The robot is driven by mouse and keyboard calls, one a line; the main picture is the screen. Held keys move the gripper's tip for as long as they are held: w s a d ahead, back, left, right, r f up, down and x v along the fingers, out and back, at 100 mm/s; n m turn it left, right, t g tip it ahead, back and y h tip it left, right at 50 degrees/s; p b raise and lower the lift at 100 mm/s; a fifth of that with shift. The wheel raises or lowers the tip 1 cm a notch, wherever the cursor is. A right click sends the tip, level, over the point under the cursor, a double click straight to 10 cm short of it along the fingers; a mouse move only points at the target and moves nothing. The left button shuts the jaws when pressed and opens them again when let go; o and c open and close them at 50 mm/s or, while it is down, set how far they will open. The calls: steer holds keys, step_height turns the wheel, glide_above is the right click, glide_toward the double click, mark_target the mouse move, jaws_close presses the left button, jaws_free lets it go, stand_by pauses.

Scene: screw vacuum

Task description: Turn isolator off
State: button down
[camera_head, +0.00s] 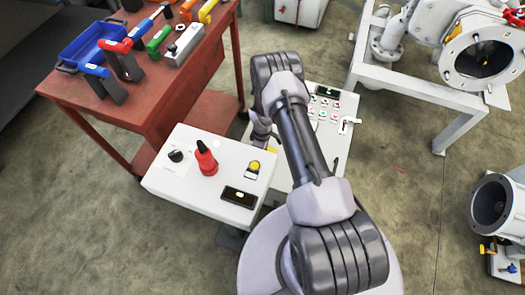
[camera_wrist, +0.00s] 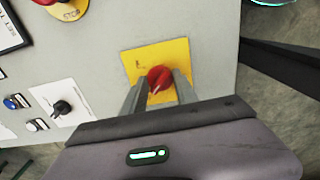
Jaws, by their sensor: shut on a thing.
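The isolator is a red rotary knob (camera_wrist: 160,76) on a square yellow plate (camera_wrist: 140,58), fixed to a light grey panel in the wrist view. My gripper (camera_wrist: 159,86) has one finger on each side of the red knob and is shut on it. The fingers cover the knob's sides, so its exact turn position is hard to read. In the head view my own arm hides the gripper and the isolator.
Beside the isolator are a black rotary switch (camera_wrist: 62,107) and a red stop button (camera_wrist: 66,4). The head view shows a white control box (camera_head: 220,205), a grey button panel (camera_head: 335,140), a red tool bench (camera_head: 140,95) and a flanged machine (camera_head: 440,95).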

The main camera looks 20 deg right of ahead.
steer(key=c, duration=0.9)
jaws_free()
steer(key=shift+c, duration=0.2)
step_height(320, 180, up, 18)
steer(key=p, duration=0.7)
steer(key=shift+f, duration=0.25)
